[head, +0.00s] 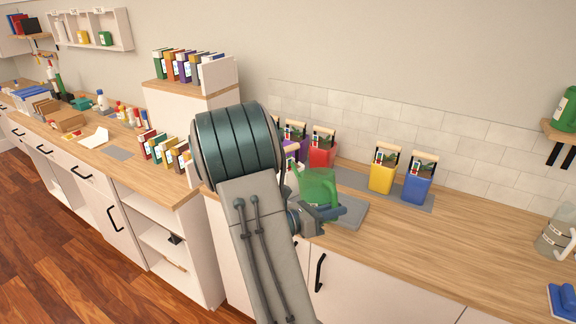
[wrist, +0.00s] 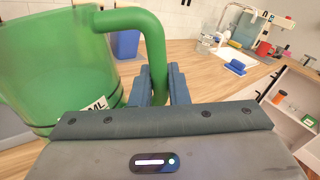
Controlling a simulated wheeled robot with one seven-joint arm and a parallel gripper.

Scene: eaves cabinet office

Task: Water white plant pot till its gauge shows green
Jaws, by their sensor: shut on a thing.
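My gripper (head: 325,213) is shut on the handle of a green watering can (head: 318,184). In the wrist view the fingers (wrist: 160,88) close around the handle, and the can's body (wrist: 50,70) fills the left side. The can is over or on a grey mat on the wooden counter; I cannot tell if it touches. Behind it stand a purple pot (head: 302,150), a red pot (head: 322,152), a yellow pot (head: 381,178) and a blue pot (head: 417,188), each with a picture card. I cannot make out a white pot or its gauge; my arm hides part of the row.
The grey mat (head: 351,212) lies at the counter's front edge. The counter (head: 480,235) is clear right of the blue pot, up to a clear container (head: 553,238) and a blue object (head: 563,300). Books (head: 160,148) stand on the left. A tiled wall (head: 450,145) backs the counter.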

